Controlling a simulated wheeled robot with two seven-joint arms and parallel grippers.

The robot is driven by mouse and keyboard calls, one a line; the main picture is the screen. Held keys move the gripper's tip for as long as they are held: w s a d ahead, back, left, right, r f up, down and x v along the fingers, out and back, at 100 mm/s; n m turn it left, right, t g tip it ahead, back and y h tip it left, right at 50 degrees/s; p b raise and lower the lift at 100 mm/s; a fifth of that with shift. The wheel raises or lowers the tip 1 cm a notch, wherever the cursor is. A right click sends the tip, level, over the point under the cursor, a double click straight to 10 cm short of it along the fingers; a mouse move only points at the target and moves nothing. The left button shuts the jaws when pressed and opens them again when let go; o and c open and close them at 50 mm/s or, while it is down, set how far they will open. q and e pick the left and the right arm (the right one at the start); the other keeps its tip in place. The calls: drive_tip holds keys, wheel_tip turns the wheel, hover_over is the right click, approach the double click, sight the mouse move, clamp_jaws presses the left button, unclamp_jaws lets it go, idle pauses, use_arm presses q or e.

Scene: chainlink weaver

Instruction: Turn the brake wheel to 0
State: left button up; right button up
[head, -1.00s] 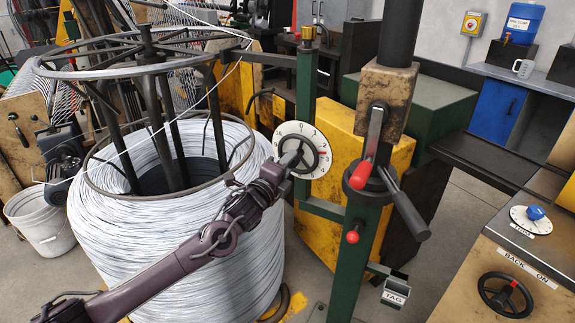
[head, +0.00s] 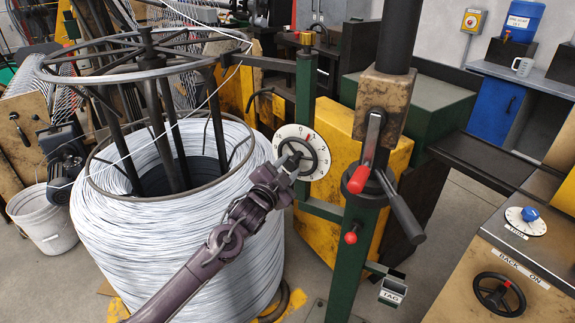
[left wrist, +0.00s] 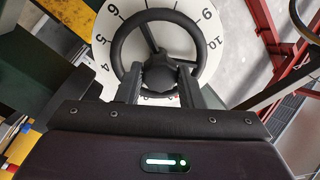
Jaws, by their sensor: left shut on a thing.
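The brake wheel (head: 322,158) is a black handwheel in front of a white numbered dial (head: 283,132) on a green post. Its red mark (head: 309,137) points to the upper right, close to the top figures; the exact figure is too small to read. My left gripper (head: 291,164) reaches the wheel from the lower left. In the left wrist view my left gripper (left wrist: 160,86) is shut on the wheel's hub, one finger on each side. The wheel (left wrist: 198,45) and dial (left wrist: 101,52) fill the upper middle there; the dial's lower part is hidden.
A large coil of grey wire (head: 110,240) stands below my left arm. A thick green post (head: 349,262) with red-knobbed levers (head: 357,180) stands right of the dial. A bench with a trim knob (head: 530,214) and a back-on wheel (head: 500,295) is at the right.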

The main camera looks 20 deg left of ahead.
use_arm(q)
drive_tip(key=shift+n+p, duration=0.6)
drive_tip(key=shift+n, duration=1.4)
drive_tip(key=o, duration=1)
drive_tip(key=s+a+b, duration=0.1)
drive_tip(key=s, duration=0.6)
drive_tip(key=shift+s, duration=0.4)
